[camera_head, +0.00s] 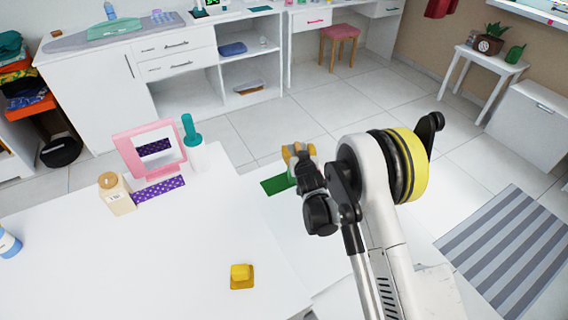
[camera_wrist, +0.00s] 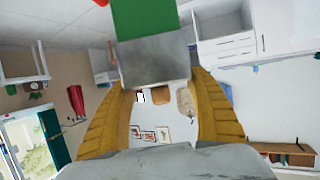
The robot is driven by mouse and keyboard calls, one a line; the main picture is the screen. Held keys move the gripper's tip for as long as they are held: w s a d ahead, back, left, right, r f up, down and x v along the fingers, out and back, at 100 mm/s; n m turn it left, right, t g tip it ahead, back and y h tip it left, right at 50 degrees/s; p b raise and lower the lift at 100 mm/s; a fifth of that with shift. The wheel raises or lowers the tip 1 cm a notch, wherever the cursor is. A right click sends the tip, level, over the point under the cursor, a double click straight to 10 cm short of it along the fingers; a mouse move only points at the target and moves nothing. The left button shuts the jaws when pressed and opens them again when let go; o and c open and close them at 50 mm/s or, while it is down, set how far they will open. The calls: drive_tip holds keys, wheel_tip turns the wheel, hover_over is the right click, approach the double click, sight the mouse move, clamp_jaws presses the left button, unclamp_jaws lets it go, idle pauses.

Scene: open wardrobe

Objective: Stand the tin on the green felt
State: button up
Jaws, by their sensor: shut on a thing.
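My gripper (camera_head: 298,152), with yellow fingers, is at the end of my outstretched arm, beside the green felt (camera_head: 278,183) in the head view. In the wrist view my gripper (camera_wrist: 158,82) has its fingers on both sides of a plain grey, blocky thing, which I take to be the tin (camera_wrist: 155,62). A green area at the top of that view, which looks like the felt (camera_wrist: 148,18), meets the tin's edge. I cannot tell whether the tin touches it. In the head view the gripper mostly hides the tin.
A white table carries a pink frame (camera_head: 122,150), a teal-topped bottle (camera_head: 190,130), a jar with a brown lid (camera_head: 113,190) and a yellow block (camera_head: 241,272). The table's middle is bare. A striped rug (camera_head: 505,255) lies on the floor at right.

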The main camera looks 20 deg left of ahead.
drive_tip(key=w+a+f+b, duration=0.3)
drive_tip(key=a+f, duration=0.3)
drive_tip(key=f, duration=0.2)
drive_tip(key=shift+b, duration=0.65)
drive_tip(key=shift+f, duration=0.1)
drive_tip(key=shift+f, duration=0.1)
drive_tip(key=o, duration=1.4)
